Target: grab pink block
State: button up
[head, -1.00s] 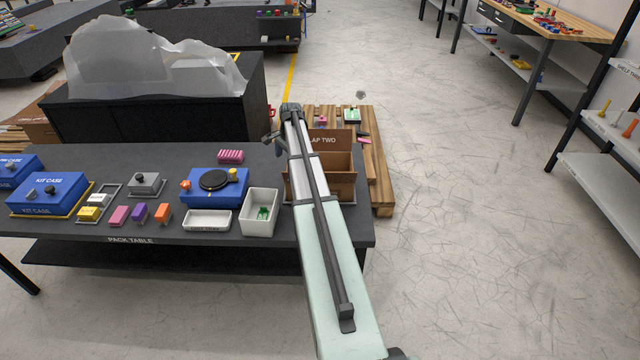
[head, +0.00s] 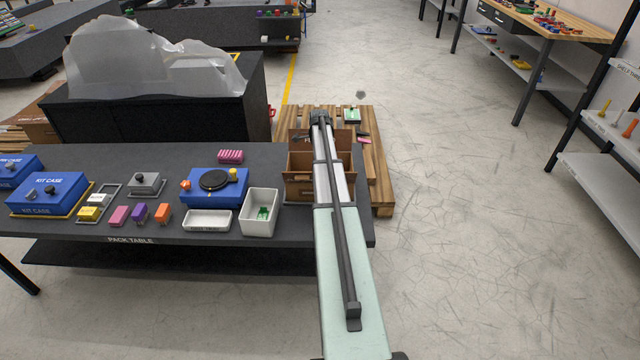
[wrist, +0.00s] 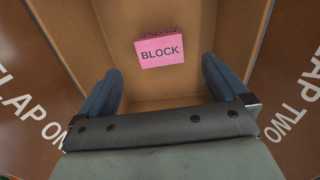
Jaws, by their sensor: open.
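A pink block (wrist: 160,50) with "BLOCK" printed on its face lies inside an open cardboard box (head: 299,163), seen from above in the wrist view. My gripper (wrist: 162,72) is open and empty above the box, with its two blue-grey fingers apart. The block lies between and just beyond the fingertips in the picture; I see no contact. In the head view my arm hides part of the box, and the block inside does not show. Another pink block (head: 118,215) sits on the pack table.
Box flaps marked "FLAP ONE" (wrist: 28,110) and "FLAP TWO" (wrist: 290,105) spread to either side. A white bin (head: 260,199) and a blue device (head: 215,186) stand left of the box. A wooden pallet (head: 378,175) lies behind the table.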

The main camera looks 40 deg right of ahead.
jog(key=shift+s+d+f, duration=0.1)
jog(key=shift+f, duration=3.9)
jog(key=c, duration=1.2)
